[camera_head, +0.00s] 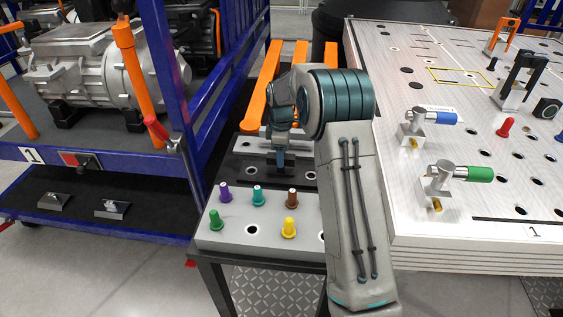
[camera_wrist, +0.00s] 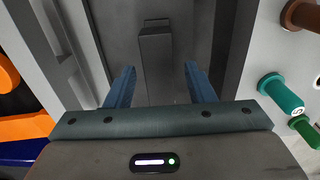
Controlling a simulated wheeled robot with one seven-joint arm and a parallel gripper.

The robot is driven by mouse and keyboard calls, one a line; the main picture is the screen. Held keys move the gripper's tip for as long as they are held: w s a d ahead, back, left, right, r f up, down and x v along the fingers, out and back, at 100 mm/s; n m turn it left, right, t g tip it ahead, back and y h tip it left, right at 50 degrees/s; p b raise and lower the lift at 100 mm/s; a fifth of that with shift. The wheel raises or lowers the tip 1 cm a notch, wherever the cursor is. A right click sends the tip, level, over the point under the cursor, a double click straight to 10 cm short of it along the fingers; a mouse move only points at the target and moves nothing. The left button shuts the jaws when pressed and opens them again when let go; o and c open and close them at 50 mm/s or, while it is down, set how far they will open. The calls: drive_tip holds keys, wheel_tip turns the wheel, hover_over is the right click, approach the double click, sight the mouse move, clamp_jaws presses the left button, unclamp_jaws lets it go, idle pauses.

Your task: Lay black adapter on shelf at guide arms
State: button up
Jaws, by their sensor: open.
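A flat black piece, which looks like the black adapter (camera_head: 240,168), lies on the small grey stand, partly hidden by my arm. In the wrist view a raised dark block (camera_wrist: 155,48) stands up from a dark flat surface. My gripper (camera_head: 279,160) is open over this dark area and points down. In the wrist view its two blue fingers (camera_wrist: 159,84) are spread on either side of the block's line, with nothing visibly clamped. Whether they touch anything I cannot tell. I cannot tell for certain which parts are the guide arms.
Several coloured pegs, including a purple one (camera_head: 224,192), stand at the stand's front. Orange bars (camera_head: 265,85) lie at its back. A blue-framed cart (camera_head: 110,160) is close on the left. A perforated board (camera_head: 450,110) with clamps is on the right.

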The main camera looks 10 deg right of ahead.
wheel_tip(320, 180, up, 8)
drive_tip(key=shift+r, duration=0.15)
drive_tip(key=s+r+m+t, duration=0.1)
drive_tip(key=s+r+m, duration=0.2)
drive_tip(key=s, duration=0.6)
drive_tip(key=s+r+m, duration=0.2)
drive_tip(key=s+m, duration=0.2)
drive_tip(key=s, duration=0.4)
drive_tip(key=s+r+m+t, duration=0.1)
drive_tip(key=s+r+m, duration=0.2)
drive_tip(key=s, duration=0.6)
drive_tip(key=s+f+m, duration=0.3)
drive_tip(key=s+m, duration=0.1)
drive_tip(key=s, duration=0.6)
drive_tip(key=shift+f+m+t, duration=0.2)
drive_tip(key=shift+m+t, duration=0.1)
drive_tip(key=shift+t, duration=0.1)
